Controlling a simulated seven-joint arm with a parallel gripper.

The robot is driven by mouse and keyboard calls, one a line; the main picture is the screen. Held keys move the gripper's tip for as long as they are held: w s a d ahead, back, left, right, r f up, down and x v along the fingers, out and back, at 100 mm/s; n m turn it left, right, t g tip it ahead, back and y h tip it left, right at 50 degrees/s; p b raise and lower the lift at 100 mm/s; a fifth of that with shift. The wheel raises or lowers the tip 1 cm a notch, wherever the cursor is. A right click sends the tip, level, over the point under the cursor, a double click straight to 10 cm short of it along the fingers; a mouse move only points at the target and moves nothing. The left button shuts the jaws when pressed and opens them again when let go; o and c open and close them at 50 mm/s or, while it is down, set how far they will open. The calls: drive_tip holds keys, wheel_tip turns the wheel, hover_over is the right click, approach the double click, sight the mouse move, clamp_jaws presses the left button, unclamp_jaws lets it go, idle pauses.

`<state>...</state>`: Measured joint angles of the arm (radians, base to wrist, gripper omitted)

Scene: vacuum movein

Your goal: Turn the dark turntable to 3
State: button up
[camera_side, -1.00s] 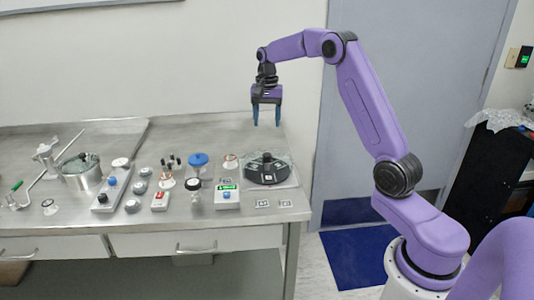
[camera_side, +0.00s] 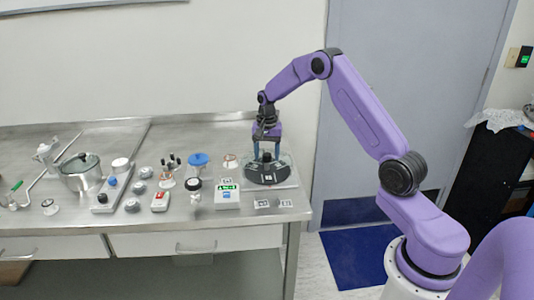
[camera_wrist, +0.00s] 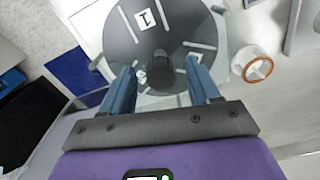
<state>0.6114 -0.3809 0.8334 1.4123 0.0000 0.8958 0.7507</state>
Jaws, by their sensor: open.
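The dark turntable (camera_side: 262,176) is a round disc at the right end of the steel bench. In the wrist view the turntable (camera_wrist: 187,29) shows light radial bars, a central dark knob (camera_wrist: 160,72) and a white label that looks like a 1. A second label on it is partly hidden behind the right finger. My gripper (camera_side: 266,156) points down over the turntable, its blue fingers on either side of the knob. In the wrist view my gripper (camera_wrist: 160,78) is open, with gaps between the fingers and the knob. I cannot tell whether a 3 is visible.
Left of the turntable stand a box with a green display (camera_side: 227,197), a blue-topped jar (camera_side: 198,160) and several small knobs. A lidded pot (camera_side: 80,175) is farther left.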

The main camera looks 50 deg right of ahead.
clamp_jaws()
